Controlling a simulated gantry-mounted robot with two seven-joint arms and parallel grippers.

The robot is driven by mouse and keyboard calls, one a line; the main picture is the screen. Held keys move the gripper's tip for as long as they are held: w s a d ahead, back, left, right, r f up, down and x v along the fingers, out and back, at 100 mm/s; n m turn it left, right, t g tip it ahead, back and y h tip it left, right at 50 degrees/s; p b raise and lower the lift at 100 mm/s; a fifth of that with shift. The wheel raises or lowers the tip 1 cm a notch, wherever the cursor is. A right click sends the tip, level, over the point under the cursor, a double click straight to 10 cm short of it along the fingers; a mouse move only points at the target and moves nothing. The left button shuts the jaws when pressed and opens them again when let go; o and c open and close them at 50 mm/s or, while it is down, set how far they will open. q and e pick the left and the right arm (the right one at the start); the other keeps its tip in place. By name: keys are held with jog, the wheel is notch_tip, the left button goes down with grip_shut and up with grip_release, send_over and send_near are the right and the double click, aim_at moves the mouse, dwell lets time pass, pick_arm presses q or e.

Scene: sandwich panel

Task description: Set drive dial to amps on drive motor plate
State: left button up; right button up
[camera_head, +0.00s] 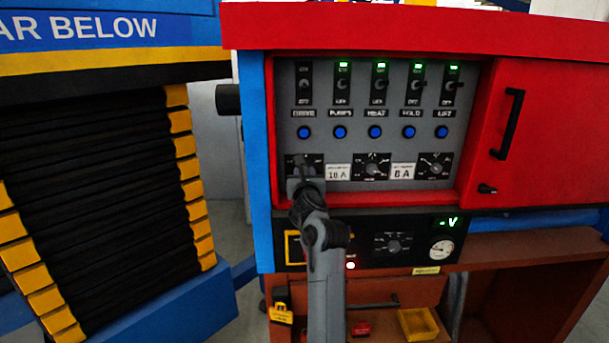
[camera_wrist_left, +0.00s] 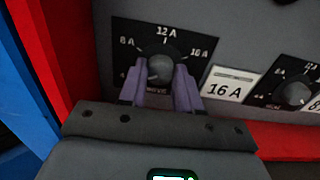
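The drive dial is a grey round knob (camera_wrist_left: 160,67) on a black plate marked 8 A, 12 A and 16 A, at the left of the bottom dial row. Its pale mark seems to point down and left in the left wrist view. A white plate (camera_wrist_left: 228,84) reading 16 A is just right of it. My left gripper (camera_wrist_left: 161,72) has its two purple fingers on either side of the knob, with small gaps showing. In the head view my left gripper (camera_head: 303,170) covers most of this dial. My right gripper is not in view.
Two more dials, a middle one (camera_head: 373,167) and a right one (camera_head: 435,166), sit in the same row, with an 8 A plate (camera_head: 402,171) between them. Blue buttons (camera_head: 340,132) and switches (camera_head: 379,83) are above. The red housing edge (camera_wrist_left: 72,50) stands close left of the dial.

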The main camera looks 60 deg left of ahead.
pick_arm(q)
jog(key=shift+c, duration=1.4)
